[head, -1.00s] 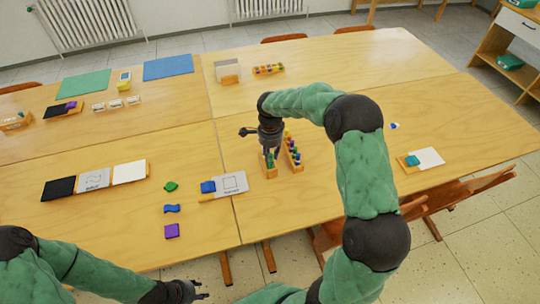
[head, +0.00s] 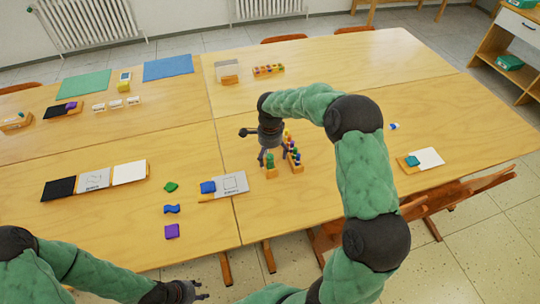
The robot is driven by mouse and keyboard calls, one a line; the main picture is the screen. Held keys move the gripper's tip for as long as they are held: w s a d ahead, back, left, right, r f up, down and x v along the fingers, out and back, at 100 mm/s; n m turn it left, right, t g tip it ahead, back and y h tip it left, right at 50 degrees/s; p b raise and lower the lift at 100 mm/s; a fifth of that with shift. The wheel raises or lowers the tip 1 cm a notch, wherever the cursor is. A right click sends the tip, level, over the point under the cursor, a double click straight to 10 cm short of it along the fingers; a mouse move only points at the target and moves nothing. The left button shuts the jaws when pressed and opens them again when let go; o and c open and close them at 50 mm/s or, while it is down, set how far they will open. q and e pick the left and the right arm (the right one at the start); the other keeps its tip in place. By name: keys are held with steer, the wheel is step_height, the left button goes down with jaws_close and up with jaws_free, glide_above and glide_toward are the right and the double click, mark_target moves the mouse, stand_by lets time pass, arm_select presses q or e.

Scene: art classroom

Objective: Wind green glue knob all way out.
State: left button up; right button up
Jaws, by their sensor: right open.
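A small wooden block with a green knob (head: 270,160) on top stands near the front edge of the table, right of centre. My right gripper (head: 272,158) points down over it, with its fingers spread apart on either side of the green knob. Whether a finger touches the knob is too small to tell. The knob's lower part and thread cannot be made out. My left gripper (head: 202,292) hangs low at the bottom edge, away from the table things and empty; its finger opening is unclear.
A second wooden block with several coloured knobs (head: 293,155) stands close on the right of the green knob's block, beside my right fingers. A grey card (head: 234,184) with a blue piece lies to the left.

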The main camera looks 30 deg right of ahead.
steer(key=shift+r+n+p, duration=0.1)
steer(key=shift+n+p, duration=0.45)
steer(key=shift+n, duration=0.65)
steer(key=n+p, duration=0.1)
steer(key=n, duration=0.2)
steer(key=n+p, duration=0.1)
steer(key=n, duration=0.3)
steer(key=shift+n+p, duration=0.4)
steer(key=shift+n, duration=0.6)
steer(key=shift+c, duration=0.3)
steer(key=c, duration=1.5)
